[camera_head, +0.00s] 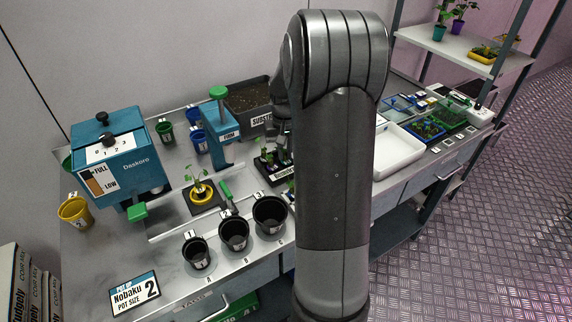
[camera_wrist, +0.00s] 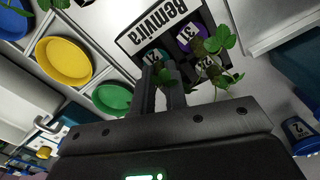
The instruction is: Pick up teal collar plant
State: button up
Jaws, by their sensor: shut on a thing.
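The teal collar plant (camera_wrist: 155,56) is in the wrist view, in a cell of a black tray labelled "Bemvira" (camera_wrist: 166,27). Its small green leaves show between my fingers. My gripper (camera_wrist: 161,70) is shut on this plant, and the fingers hide part of it. A purple collar plant (camera_wrist: 195,45) with larger green leaves stands beside it to the right. In the head view, my arm covers much of the black plant tray (camera_head: 268,166), and the fingertips cannot be made out clearly there.
Yellow (camera_wrist: 62,62) and green (camera_wrist: 112,98) round pieces lie left of the tray in the wrist view. The head view shows black pots (camera_head: 234,234) in front, a teal machine (camera_head: 120,165) at left, and a white tray (camera_head: 398,152) right of my arm.

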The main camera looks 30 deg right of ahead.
jog(key=shift+r, duration=0.15)
grip_shut()
notch_tip(320, 180, up, 4)
jog(key=shift+r, duration=0.1)
jog(key=s+d+r, duration=0.6)
jog(key=s+d, duration=0.1)
jog(key=s, duration=0.2)
jog(key=n, duration=0.3)
send_near(285, 153)
jog(key=w+r, duration=0.4)
jog(key=shift+a+f, duration=0.15)
jog(key=shift+f, duration=6.15)
jog(key=o, duration=0.8)
grip_release()
